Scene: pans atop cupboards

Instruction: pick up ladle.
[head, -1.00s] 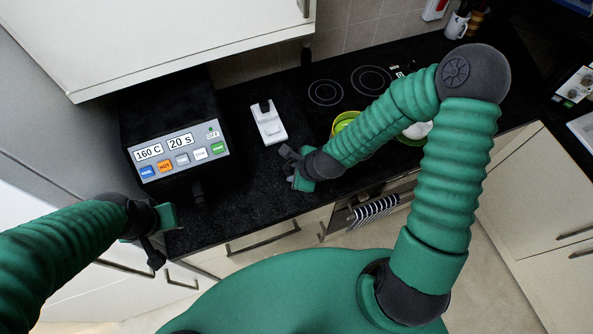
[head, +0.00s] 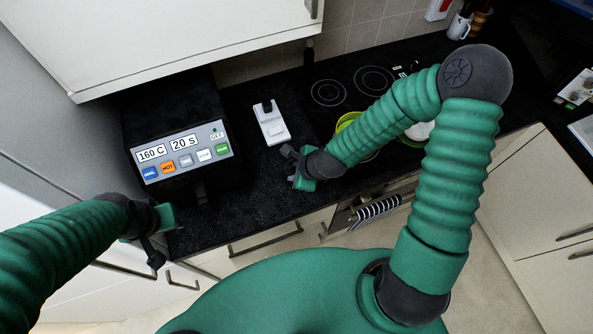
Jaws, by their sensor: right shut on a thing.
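My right gripper (head: 296,168) is low over the dark worktop, right of the middle of the picture. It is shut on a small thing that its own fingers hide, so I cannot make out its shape. No ladle can be clearly told apart in this view. My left gripper (head: 160,232) is at the front left edge of the worktop, in front of the black appliance. It is seen from above and I cannot tell how far its fingers are apart. No object shows in it.
A black appliance (head: 180,150) with a lit panel stands on the worktop (head: 245,190) at left. A white stand (head: 271,124) with a black top is behind my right gripper. A yellow-green pan (head: 347,121) sits by the hob (head: 372,79), partly behind my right arm. A white cupboard (head: 190,35) overhangs.

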